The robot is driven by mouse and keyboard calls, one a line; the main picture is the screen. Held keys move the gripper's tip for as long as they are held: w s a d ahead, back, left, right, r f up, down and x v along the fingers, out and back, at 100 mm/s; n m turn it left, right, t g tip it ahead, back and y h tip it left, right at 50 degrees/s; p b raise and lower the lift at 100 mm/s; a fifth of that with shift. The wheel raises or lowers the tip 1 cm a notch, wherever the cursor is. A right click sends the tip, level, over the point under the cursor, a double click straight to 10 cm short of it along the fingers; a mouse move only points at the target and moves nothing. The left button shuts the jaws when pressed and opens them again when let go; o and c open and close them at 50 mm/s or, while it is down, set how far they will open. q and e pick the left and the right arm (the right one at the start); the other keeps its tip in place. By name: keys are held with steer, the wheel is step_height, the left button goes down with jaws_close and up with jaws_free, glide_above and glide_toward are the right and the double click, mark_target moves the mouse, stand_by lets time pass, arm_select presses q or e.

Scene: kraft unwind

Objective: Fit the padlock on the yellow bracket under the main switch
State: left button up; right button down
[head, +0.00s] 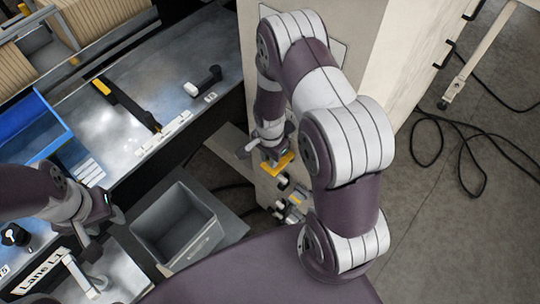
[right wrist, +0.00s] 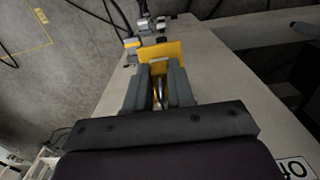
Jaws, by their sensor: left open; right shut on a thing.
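My right gripper (right wrist: 161,72) is shut at the side of the pale cabinet, low on its face. Between its fingers a metal, shackle-like piece (right wrist: 160,94) shows in the right wrist view; it looks like part of the padlock, mostly hidden by the fingers. A yellow bracket (right wrist: 174,50) stands right at the fingertips; I cannot tell whether the padlock touches it. The bracket also shows in the head view (head: 284,163), below my right gripper (head: 272,151). The main switch is not clearly visible. My left gripper (head: 88,236) is open, away at the lower left.
Grey fittings (head: 294,202) with cables sit just below the bracket on the cabinet (head: 350,70). An open grey bin (head: 207,238) stands left of it. A blue tray (head: 30,125) and a metal worktop (head: 120,130) fill the left. Black cables (head: 470,135) lie on the floor at right.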

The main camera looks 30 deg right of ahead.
steer(key=shift+f, duration=0.35)
stand_by(0.4)
steer(key=c, duration=0.9)
jaws_free()
steer(key=shift+r, duration=0.1)
steer(key=shift+w+r, duration=0.1)
steer(key=shift+r, duration=0.2)
step_height(320, 180, up, 12)
steer(key=b, duration=0.1)
steer(key=shift+b, duration=0.4)
